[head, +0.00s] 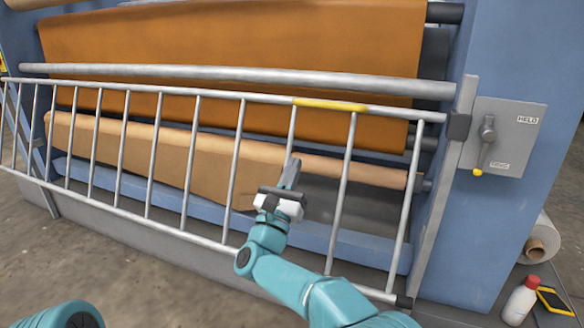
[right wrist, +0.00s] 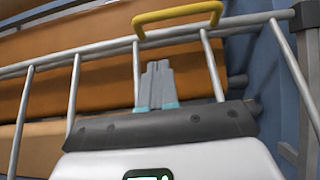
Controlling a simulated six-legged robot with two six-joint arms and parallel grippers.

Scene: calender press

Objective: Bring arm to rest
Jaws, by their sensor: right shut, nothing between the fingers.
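My right arm is teal and reaches up from the bottom of the head view. My right gripper (head: 291,172) is shut and empty, in front of the barred guard gate (head: 237,155) of the press. In the right wrist view the shut fingers (right wrist: 157,84) point up at the gate, below its yellow handle (right wrist: 178,16). The yellow handle also shows on the gate's top rail in the head view (head: 330,105); the fingers look apart from it. A teal part of mine shows at the bottom left of the head view, but no left gripper shows.
Behind the gate are an orange sheet (head: 230,60) and a tan roll (head: 160,150). A grey control box (head: 508,135) with a lever is on the right post. A white bottle (head: 520,300) with a red cap, a yellow-edged device (head: 554,301) and a white roll (head: 543,240) are at the lower right.

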